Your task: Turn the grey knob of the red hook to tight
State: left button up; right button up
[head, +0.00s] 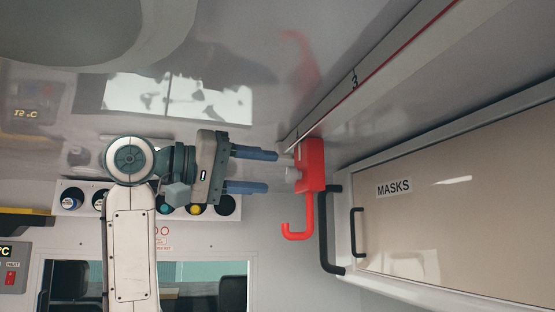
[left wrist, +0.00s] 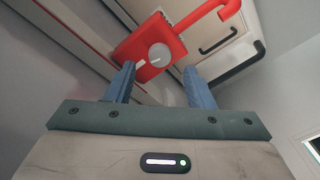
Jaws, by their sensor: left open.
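The red hook (head: 311,165) is a red block with a curved arm, fixed by the rail at the picture's middle. It also shows in the left wrist view (left wrist: 135,45). Its grey knob is a pale round disc on the block's face in the left wrist view (left wrist: 159,55); in the head view (head: 289,174) it shows only side-on and faintly. My left gripper (head: 272,171) is open and points at the knob. Its two blue fingers lie to either side of the knob's line, with the tips just short of it. My right gripper is not in view.
A cabinet door marked MASKS (head: 440,210) with black handles (head: 329,230) stands right of the hook. A long rail (head: 370,70) runs from the hook to the upper right.

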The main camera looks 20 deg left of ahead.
aim_at(287, 174)
pick_arm(q)
jog(key=p+x, duration=0.1)
jog(key=x, duration=0.2)
jog(key=shift+s+r, duration=0.15)
jog(key=shift+w+d, duration=0.3)
jog(key=shift+w, duration=0.1)
jog(key=c, duration=1)
